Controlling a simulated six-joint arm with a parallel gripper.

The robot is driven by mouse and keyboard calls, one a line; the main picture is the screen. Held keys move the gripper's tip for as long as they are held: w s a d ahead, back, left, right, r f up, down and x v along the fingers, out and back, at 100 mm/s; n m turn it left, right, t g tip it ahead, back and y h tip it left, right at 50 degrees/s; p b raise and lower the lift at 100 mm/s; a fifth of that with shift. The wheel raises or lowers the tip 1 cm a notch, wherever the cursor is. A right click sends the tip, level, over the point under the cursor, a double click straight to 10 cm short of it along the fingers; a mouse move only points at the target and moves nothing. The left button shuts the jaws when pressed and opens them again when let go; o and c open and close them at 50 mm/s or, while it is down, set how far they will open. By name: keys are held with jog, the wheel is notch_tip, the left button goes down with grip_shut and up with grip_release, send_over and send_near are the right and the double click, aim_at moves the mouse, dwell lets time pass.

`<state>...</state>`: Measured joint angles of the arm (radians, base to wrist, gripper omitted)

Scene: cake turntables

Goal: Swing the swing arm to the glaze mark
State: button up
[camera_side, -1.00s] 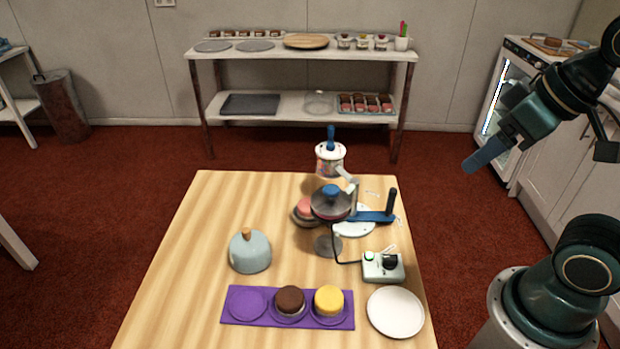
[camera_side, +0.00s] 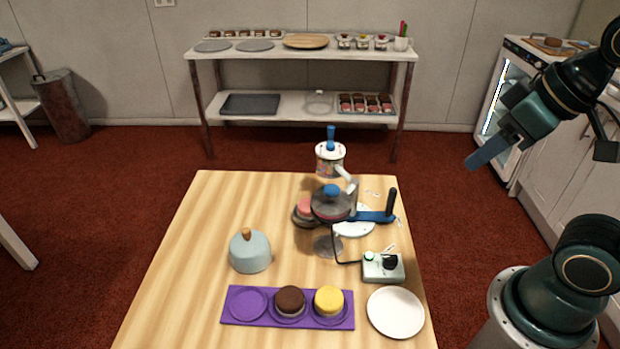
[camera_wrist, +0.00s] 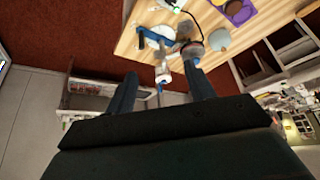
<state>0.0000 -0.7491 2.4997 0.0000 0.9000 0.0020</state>
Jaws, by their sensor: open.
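The swing arm (camera_side: 374,216) is a blue bar with an upright black handle (camera_side: 391,203) at its right end, beside the turntable. It also shows in the wrist view (camera_wrist: 150,36). Under it lies a white plate (camera_side: 352,229), partly covered; I cannot make out which mark on it is the glaze mark. A white dispenser (camera_side: 330,160) with a blue top stands behind the turntable. My gripper (camera_side: 484,153) is open and empty, up in the air right of the table, well apart from the swing arm. Its two fingers (camera_wrist: 162,88) show spread in the wrist view.
A grey-rimmed turntable with a blue knob (camera_side: 331,190) stands mid-table. In front are a control box (camera_side: 383,267), a white plate (camera_side: 396,312), and a purple tray (camera_side: 236,318) with two cakes. A pale blue dome (camera_side: 250,252) stands left. The table's left side is clear.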

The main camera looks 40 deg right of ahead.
jog(key=shift+w, duration=0.1)
jog(key=shift+c, duration=1.2)
jog(key=w+d+f+m+g, duration=0.2)
jog(key=w+f+m, duration=0.4)
jog(key=w+m, duration=0.3)
jog(key=w+d+f+m+g, duration=0.3)
jog(key=w+d+f+m, duration=0.2)
jog(key=m, duration=0.7)
jog(key=w+f, duration=0.2)
jog(key=w, duration=0.2)
jog(key=shift+d+f+g, duration=0.2)
jog(key=shift+d+g, duration=0.1)
jog(key=shift+w+f, duration=0.1)
jog(key=shift+f, duration=0.05)
